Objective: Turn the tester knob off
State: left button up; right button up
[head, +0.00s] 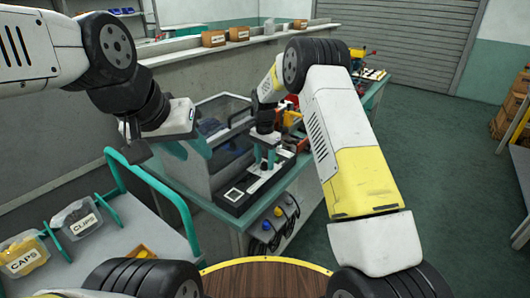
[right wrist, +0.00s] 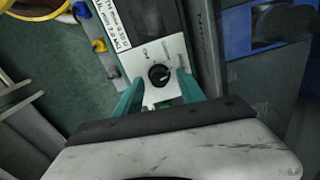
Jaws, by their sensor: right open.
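The tester (head: 240,196) is a long dark unit with a pale panel, standing at the front of the workbench. Its round black knob (right wrist: 159,75) sits on the white panel in the right wrist view, with a light pointer mark toward the right. My right gripper (right wrist: 158,92) is open, its teal fingers on either side of the knob's near end; I cannot tell whether they touch it. In the head view my right gripper (head: 265,157) points down over the tester and hides the knob. My left gripper (head: 170,147) hangs in the air to the left, fingers apart and empty.
A grey bin with clear sides (head: 205,165) stands beside the tester. A second dark knob (right wrist: 275,22) on a blue unit lies right of the tester. A teal-railed cart (head: 150,215) holds the CAPS bin (head: 24,258) and CLIPS bin (head: 77,220).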

grip_shut()
jog(key=shift+n, duration=0.3)
jog(key=n, duration=0.7)
jog(key=shift+a, duration=0.1)
jog(key=n, duration=0.4)
jog(key=shift+a+n, duration=0.1)
jog(key=shift+n, duration=2)
